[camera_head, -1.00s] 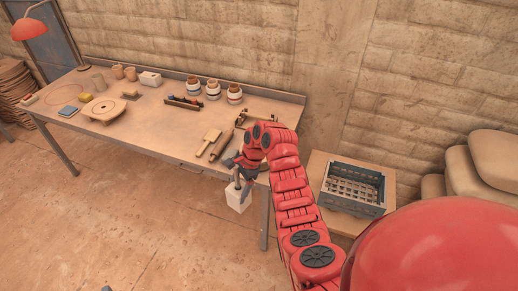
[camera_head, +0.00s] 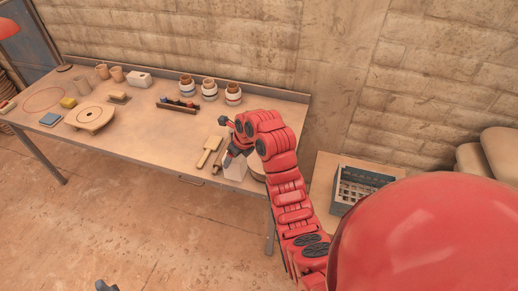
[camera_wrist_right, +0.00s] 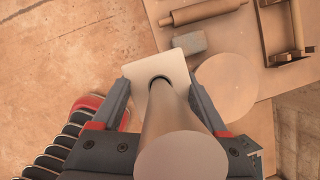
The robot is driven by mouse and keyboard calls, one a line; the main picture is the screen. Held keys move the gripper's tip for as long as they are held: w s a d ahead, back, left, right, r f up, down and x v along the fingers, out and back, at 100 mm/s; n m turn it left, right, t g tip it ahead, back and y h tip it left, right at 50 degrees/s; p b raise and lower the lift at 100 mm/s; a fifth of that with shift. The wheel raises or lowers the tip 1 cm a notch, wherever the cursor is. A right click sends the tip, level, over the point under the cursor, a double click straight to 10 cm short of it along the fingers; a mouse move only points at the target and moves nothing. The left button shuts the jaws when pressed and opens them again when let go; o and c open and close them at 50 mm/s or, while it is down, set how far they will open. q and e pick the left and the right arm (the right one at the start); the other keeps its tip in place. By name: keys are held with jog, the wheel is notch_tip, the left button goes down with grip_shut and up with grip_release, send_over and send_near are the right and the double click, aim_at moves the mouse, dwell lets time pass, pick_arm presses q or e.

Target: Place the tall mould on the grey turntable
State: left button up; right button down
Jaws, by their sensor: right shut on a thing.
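The tall mould (camera_head: 235,168), a white block, hangs from my right gripper (camera_head: 237,150) by the front edge of the table's right end. A dark tip, perhaps my left gripper (camera_head: 106,286), shows at the bottom edge.
A wooden paddle (camera_head: 210,150) and a rolling pin (camera_wrist_right: 205,12) lie near the mould. A grey block (camera_wrist_right: 189,42) is close to the disc. Several jars (camera_head: 210,88) stand at the back.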

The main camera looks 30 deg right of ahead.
jog(key=shift+w+d, duration=0.25)
jog(key=shift+d, duration=0.15)
jog(key=w+d+f, duration=0.1)
jog(key=d, duration=0.4)
jog(key=d+f+p, duration=0.1)
jog(key=d, duration=0.4)
jog(key=w+d+f, duration=0.1)
jog(key=d+f, duration=0.1)
jog(key=d, duration=0.2)
jog(key=shift+w+d+p, duration=0.3)
jog(key=shift+w+d, duration=0.05)
jog(key=shift+d, duration=0.05)
jog(key=shift+f, duration=0.2)
grip_release()
jog(key=b+v, duration=0.2)
jog(key=v, duration=1)
